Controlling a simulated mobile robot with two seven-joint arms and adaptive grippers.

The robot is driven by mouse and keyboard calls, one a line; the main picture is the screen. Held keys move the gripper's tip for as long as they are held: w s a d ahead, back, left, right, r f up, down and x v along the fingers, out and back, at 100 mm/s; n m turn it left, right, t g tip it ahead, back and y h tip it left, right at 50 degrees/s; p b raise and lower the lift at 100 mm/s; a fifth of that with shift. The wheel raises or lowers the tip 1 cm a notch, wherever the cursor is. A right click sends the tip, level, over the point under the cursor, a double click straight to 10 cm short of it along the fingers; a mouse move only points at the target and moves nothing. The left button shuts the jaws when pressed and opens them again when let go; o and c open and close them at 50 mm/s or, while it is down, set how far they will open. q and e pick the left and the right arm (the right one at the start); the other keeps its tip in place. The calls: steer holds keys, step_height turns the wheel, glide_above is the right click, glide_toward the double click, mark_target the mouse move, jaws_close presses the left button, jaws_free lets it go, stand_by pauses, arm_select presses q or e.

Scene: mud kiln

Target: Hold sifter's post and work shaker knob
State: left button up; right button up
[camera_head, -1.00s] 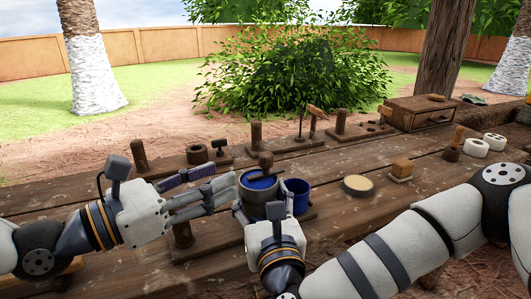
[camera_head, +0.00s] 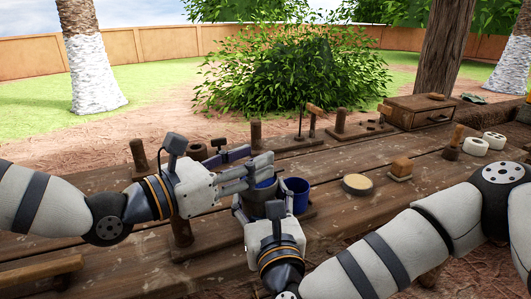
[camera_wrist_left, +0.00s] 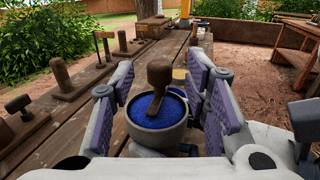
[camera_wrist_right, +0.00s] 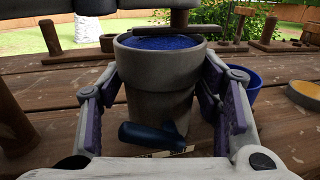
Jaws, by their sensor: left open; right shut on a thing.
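The sifter is a grey round pot (camera_wrist_right: 155,85) filled with blue powder; it also shows in the head view (camera_head: 263,199) and in the left wrist view (camera_wrist_left: 157,133). A brown wooden knob (camera_wrist_left: 160,78) with a crossbar stands upright over the powder. My right gripper (camera_head: 256,207) is shut on the pot, with a finger on each side of it. A dark blue cylinder (camera_wrist_right: 152,135) sticks out low on the pot's near side. My left gripper (camera_head: 262,168) is open above the pot, its fingers on either side of the knob without visible contact. In the head view its fingers hide the knob.
A blue cup (camera_head: 297,195) stands right of the pot. Several wooden posts and tools line the table's back. A shallow tan-filled dish (camera_head: 357,185), a wooden block (camera_head: 401,168) and a brush (camera_head: 454,143) are further right. Bare planks lie between them.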

arm_select(q)
steer(key=shift+x, duration=1.95)
jaws_close()
steer(key=shift+s+a, duration=0.3)
steer(key=shift+a, duration=0.55)
steer(key=shift+s+a, duration=0.25)
steer(key=shift+a, duration=0.6)
jaws_free()
